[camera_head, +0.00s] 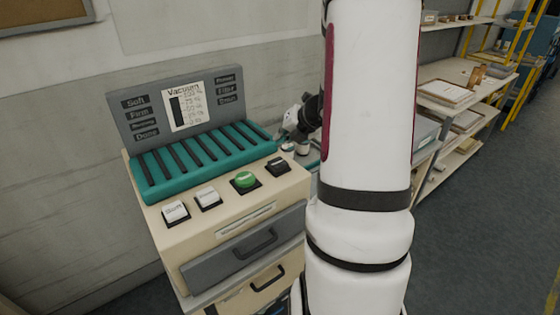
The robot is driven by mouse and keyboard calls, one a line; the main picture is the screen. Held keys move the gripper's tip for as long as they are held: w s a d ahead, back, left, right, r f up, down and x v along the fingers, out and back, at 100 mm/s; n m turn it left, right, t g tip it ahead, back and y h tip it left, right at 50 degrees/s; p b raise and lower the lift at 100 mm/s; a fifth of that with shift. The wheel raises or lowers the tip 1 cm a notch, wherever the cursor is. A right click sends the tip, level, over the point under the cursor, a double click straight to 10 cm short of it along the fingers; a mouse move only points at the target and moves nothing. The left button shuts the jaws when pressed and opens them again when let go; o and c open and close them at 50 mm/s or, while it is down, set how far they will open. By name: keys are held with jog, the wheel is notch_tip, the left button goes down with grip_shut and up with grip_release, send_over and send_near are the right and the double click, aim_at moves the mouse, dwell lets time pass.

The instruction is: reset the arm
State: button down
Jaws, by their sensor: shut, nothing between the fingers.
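My arm's white links (368,110) stand upright in front of the camera, right of the machine, and hide part of the view. My gripper (285,135) shows small and partly hidden at the left edge of these links, beyond the machine's right back corner. It is shut with nothing in it. It is above small round jars (295,148) at the machine's right side; I cannot tell whether it touches anything.
The beige machine (235,222) has white, green and black buttons, a teal slatted bed (200,158), a Vacuum panel (185,102) and grey drawers. Shelves (455,95) with trays stand at the right. The floor (470,240) at the lower right is clear.

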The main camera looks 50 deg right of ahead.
dwell(0.5)
jog(key=a+r+n+g+y, duration=0.15)
jog(key=a+r+n, duration=0.45)
jog(key=a+n, duration=0.6)
jog(key=a+r+n+g+y, duration=0.1)
jog(key=a+r+n+y, duration=0.3)
jog(key=a+n, duration=0.85)
jog(key=s+a+r+n+h, duration=0.2)
jog(key=s+a+n, duration=0.3)
jog(key=n, duration=0.6)
jog(key=s+a+r+n+g+h+b, duration=0.1)
jog(key=s+a+n, duration=0.4)
jog(key=s+n, duration=0.5)
jog(key=shift+a+r+n+h, duration=0.2)
jog(key=shift+r+n+h, duration=0.4)
jog(key=shift+r, duration=0.25)
jog(key=shift+d, duration=0.1)
